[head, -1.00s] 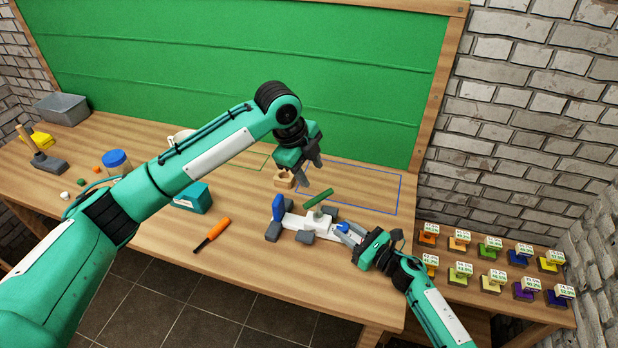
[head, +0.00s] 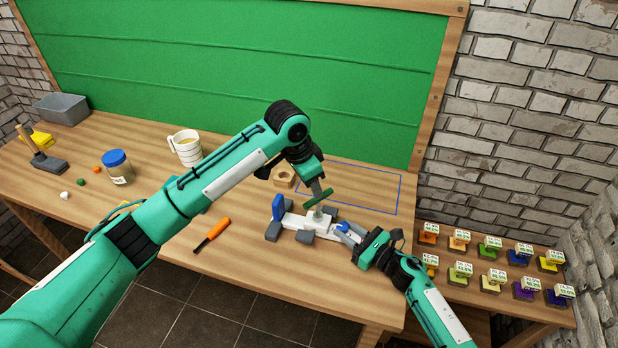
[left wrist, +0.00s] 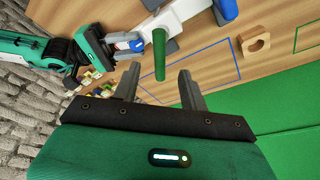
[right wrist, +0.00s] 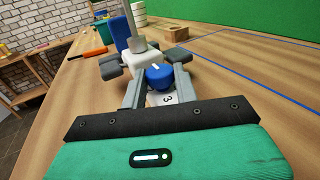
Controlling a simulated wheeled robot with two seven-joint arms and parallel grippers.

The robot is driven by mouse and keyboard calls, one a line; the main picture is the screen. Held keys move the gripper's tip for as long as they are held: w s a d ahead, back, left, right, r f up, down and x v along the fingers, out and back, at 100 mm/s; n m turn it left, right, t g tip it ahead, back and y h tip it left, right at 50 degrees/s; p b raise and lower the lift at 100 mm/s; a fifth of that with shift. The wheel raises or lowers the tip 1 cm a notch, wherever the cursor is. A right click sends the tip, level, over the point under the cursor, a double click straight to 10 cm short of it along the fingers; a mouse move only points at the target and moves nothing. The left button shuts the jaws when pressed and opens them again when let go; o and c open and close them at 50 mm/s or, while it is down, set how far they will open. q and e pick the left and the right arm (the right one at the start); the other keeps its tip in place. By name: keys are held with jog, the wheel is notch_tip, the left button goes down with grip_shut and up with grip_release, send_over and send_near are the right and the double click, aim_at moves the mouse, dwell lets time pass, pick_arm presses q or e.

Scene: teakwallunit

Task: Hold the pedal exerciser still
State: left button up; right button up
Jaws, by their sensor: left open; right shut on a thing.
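The pedal exerciser (head: 294,221) stands near the front edge of the table, with a white body, grey feet, a blue upright part and a green bar (head: 322,196) on a post. My right gripper (head: 350,237) is shut on its right end, by a blue knob (right wrist: 158,76) and a white piece marked 3 (right wrist: 170,98). My left gripper (head: 319,188) is open above the exerciser. In the left wrist view the green bar (left wrist: 159,55) lies in line with the gap between its open fingers (left wrist: 158,82); contact cannot be told.
A wooden block with a hole (head: 284,178) sits behind the exerciser, near a blue outlined rectangle. An orange-handled tool (head: 212,234) lies left of the exerciser. A mug (head: 186,150) and a blue-lidded jar (head: 118,168) stand further left. A low shelf of labelled blocks (head: 490,265) is at right.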

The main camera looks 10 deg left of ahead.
aim_at(320, 214)
pick_arm(q)
jog(key=x, duration=1)
jog(key=shift+d+f, duration=0.1)
jog(key=shift+f, duration=0.2)
jog(key=shift+c, duration=0.2)
grip_shut()
